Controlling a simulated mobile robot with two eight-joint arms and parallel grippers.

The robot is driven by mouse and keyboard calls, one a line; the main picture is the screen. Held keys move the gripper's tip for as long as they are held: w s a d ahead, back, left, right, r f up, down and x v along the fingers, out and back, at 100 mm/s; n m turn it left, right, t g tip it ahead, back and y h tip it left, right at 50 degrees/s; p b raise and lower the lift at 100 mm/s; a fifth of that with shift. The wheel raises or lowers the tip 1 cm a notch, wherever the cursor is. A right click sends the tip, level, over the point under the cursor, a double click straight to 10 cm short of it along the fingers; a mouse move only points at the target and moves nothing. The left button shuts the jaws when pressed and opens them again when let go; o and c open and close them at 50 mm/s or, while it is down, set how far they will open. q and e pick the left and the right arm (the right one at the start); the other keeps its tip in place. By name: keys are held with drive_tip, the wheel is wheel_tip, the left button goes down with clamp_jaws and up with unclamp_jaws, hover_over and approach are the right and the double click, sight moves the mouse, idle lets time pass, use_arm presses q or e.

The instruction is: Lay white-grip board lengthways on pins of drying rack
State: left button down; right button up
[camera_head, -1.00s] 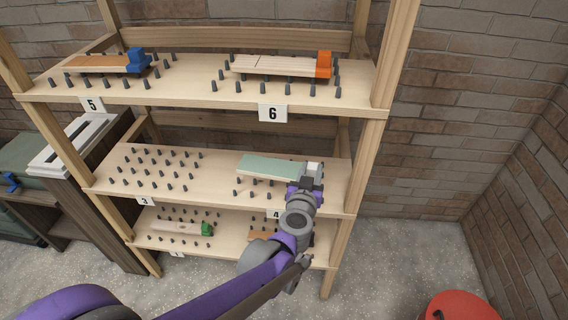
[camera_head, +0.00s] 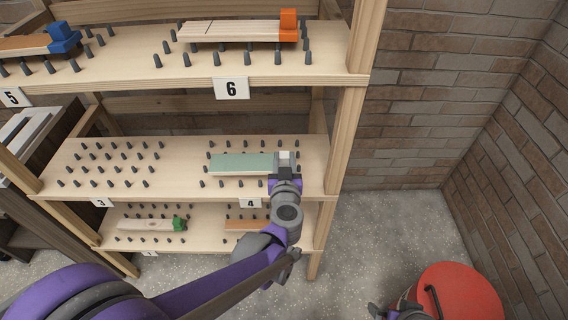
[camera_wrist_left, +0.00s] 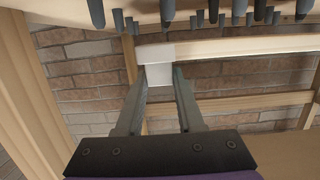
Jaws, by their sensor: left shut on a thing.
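The white-grip board (camera_head: 243,163) has a pale green top and lies lengthways along the shelf labelled 4, over its pins. My left gripper (camera_head: 285,172) is shut on its white grip (camera_head: 284,158) at the right end. In the left wrist view the white grip (camera_wrist_left: 157,66) is between the two fingers (camera_wrist_left: 158,86), and the pale edge of the board runs right. Pin tips show close to the board there; whether it touches them I cannot tell. The drying rack (camera_head: 343,120) is wooden with dark pins. A grey part low in the head view may be my right gripper.
The shelf labelled 6 (camera_head: 330,62), directly above, holds an orange-grip board (camera_head: 235,30). A blue-grip board (camera_head: 30,44) is at upper left. Below lie a green-grip board (camera_head: 150,224) and an orange-brown board (camera_head: 245,225). A wooden post stands right of my gripper. A red object (camera_head: 465,295) is at lower right.

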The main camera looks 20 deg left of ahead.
use_arm(q)
drive_tip(key=shift+f, duration=0.75)
drive_tip(key=shift+f, duration=0.1)
drive_tip(key=c, duration=0.5)
unclamp_jaws()
